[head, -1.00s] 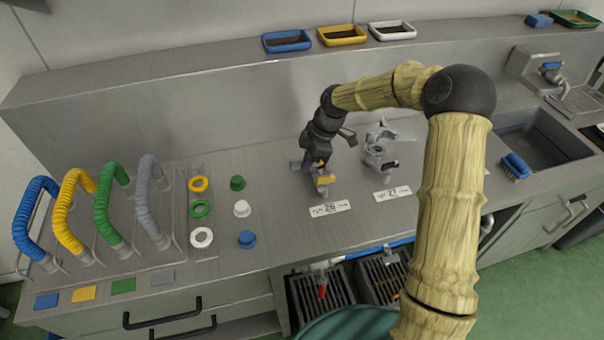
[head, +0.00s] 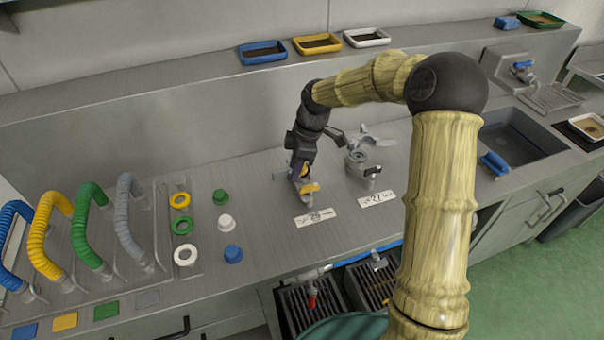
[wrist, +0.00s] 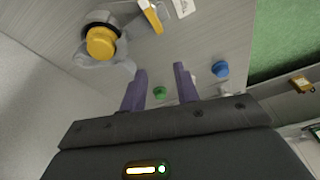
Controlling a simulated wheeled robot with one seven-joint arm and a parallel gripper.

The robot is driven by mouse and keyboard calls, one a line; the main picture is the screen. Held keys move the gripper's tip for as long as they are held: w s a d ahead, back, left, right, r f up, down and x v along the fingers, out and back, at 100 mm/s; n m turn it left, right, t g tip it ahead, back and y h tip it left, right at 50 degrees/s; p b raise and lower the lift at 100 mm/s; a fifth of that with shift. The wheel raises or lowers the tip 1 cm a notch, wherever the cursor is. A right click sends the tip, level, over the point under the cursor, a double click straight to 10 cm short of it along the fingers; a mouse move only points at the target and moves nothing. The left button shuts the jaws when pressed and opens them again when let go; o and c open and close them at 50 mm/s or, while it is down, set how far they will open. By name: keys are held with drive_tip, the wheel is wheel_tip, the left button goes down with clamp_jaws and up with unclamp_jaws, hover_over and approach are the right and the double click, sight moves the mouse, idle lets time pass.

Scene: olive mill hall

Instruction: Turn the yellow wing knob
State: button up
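A grey fitting with a round yellow knob (wrist: 101,42) is at the upper left of the wrist view. A small flat yellow piece (wrist: 151,17) sticks out beside it, near a white label; it also shows in the head view (head: 309,188). I cannot tell for sure which yellow part is the wing knob. My gripper (wrist: 160,85) is open and empty, its two purple fingers apart. In the wrist view they are below and right of the round knob, with no visible contact. In the head view my gripper (head: 297,168) is over the fitting and hides most of it.
A similar grey fitting (head: 361,160) stands close on the right, behind label 27 (head: 377,199). Coloured rings, small knobs such as the green one (head: 220,196), and curved hoses (head: 92,220) are on the left. A sink (head: 520,140) is at the right.

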drive_tip(key=s+d+r+m+t+h, duration=0.1)
drive_tip(key=s+d+m, duration=0.5)
drive_tip(key=s+m, duration=0.3)
drive_tip(key=s+d+r+m+t+h, duration=0.1)
drive_tip(key=s+d+m+t+h, duration=0.1)
drive_tip(key=s+d+m, duration=0.4)
drive_tip(key=s+m, duration=0.3)
drive_tip(key=s, duration=0.3)
drive_tip(key=shift+s+d+r, duration=0.2)
drive_tip(key=shift+s+d, duration=0.15)
drive_tip(key=shift+s, duration=0.05)
drive_tip(key=shift+w, duration=0.1)
